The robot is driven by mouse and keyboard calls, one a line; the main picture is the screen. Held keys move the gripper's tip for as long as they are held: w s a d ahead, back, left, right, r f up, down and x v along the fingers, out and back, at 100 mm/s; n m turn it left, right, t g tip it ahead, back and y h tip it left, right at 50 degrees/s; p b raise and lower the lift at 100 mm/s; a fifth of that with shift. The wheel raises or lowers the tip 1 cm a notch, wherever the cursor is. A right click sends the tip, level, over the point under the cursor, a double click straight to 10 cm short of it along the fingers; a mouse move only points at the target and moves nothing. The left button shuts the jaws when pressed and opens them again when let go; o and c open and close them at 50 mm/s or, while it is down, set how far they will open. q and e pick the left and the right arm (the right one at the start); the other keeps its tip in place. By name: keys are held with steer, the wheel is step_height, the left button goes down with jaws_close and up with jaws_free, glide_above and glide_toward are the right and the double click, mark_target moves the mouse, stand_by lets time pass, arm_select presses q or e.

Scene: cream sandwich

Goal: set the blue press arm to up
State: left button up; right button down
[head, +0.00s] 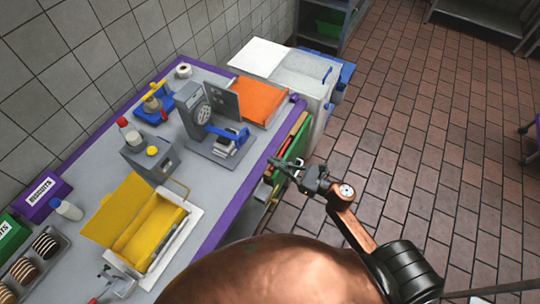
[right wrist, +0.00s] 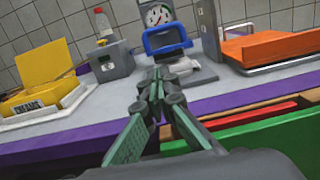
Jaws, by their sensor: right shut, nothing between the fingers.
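The grey press (head: 193,116) with a round dial (head: 203,113) stands on the counter. Its blue press arm (head: 225,132) reaches out in front of the dial, over a dark and pale block. In the right wrist view the blue arm (right wrist: 165,39) shows as a blue frame just below the dial (right wrist: 157,15). My right gripper (head: 275,166) is at the counter's front edge, to the right of and nearer than the press, apart from the blue arm. In the right wrist view its fingertips (right wrist: 159,85) are together and empty, pointing toward the press. My left gripper is not in view.
A grey panel and orange tray (head: 260,98) stand behind the press. A grey box with a bottle (head: 152,152) and an open yellow box (head: 150,228) stand on the near side. A green crate (head: 296,148) is by the counter's purple edge (head: 228,212).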

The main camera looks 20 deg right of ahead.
steer(key=p+x, duration=0.1)
steer(key=x, duration=0.6)
steer(key=shift+w+a+r, duration=0.1)
steer(key=shift+w+a+r+p, duration=0.45)
steer(key=shift+w+r, duration=0.25)
steer(key=shift+w+a+r+p, duration=0.4)
steer(key=shift+w+a+r, duration=0.1)
steer(key=shift+w+r, duration=0.2)
